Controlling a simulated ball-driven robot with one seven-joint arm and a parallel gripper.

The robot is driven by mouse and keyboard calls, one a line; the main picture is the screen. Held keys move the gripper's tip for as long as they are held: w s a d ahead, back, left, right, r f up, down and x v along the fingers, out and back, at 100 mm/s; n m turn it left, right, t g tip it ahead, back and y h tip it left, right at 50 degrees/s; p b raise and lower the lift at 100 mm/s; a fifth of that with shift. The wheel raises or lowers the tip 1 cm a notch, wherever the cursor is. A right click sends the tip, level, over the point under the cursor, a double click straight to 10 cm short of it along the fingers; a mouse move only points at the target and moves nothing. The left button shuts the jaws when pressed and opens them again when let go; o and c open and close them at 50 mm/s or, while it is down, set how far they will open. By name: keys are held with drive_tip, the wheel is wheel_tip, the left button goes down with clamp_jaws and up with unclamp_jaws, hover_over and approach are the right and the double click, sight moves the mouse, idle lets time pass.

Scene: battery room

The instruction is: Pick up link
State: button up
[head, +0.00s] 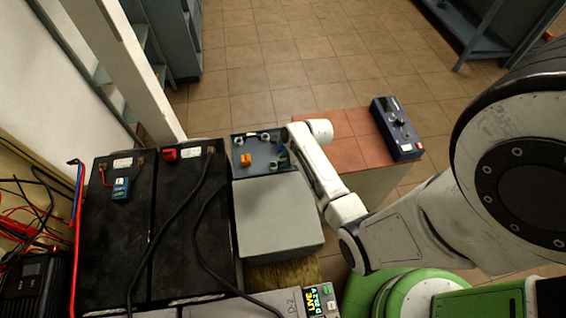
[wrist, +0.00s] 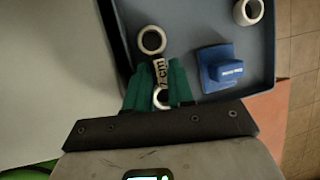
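The link (wrist: 158,68) is a metal piece with a ring at each end and dark lettering on its middle. In the wrist view it lies between the two green fingers of my gripper (wrist: 158,85), with one ring beyond the fingertips. The fingers are very close to its sides; I cannot tell whether they press on it. In the head view my arm hides most of the gripper and the link.
The tray (head: 240,173) also holds an orange piece (head: 246,159), a blue block (wrist: 220,68) and white rings (wrist: 248,11). A grey box (head: 277,215) stands in front of it. Black batteries (head: 115,230) with cables stand left. A blue meter (head: 398,130) sits on the tiled top, right.

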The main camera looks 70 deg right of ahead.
clamp_jaws()
idle(0.4)
